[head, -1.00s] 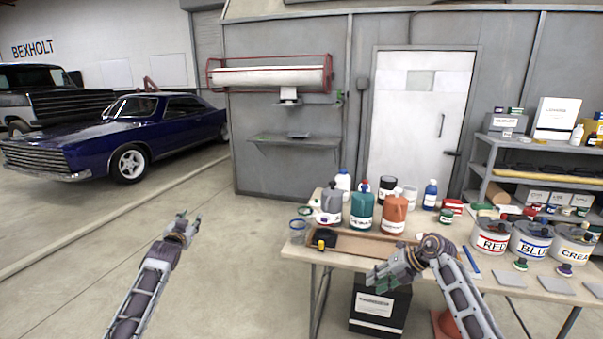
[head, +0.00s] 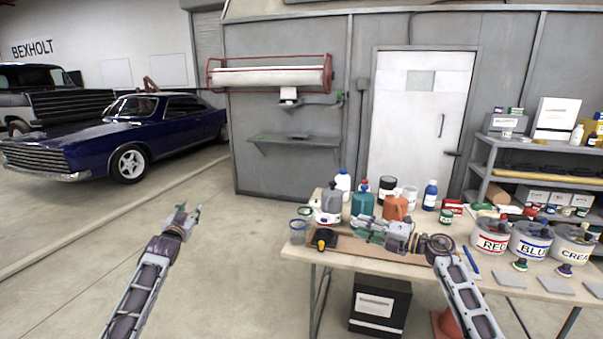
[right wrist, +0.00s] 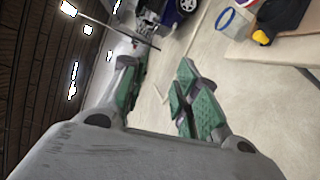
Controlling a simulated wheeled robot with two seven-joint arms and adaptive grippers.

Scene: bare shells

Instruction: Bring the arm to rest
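My left gripper (head: 188,211) is raised over the open floor at the left in the head view. Its fingers are apart, with nothing between them. My right gripper (head: 368,229) is above the front of the table (head: 530,282), pointing left, in front of the teal and orange jugs. In the right wrist view its two green-padded fingers (right wrist: 160,88) are spread, with bare floor between them and nothing held. The right forearm comes up from the lower right past the table's front edge.
A brown tray (head: 350,246) lies below the right gripper. A teal jug (head: 362,203), an orange jug (head: 395,207) and a grey jug (head: 331,203) stand close behind it. Paint cans, including a red-labelled one (head: 490,242), stand at the right. Floor left of the table is clear.

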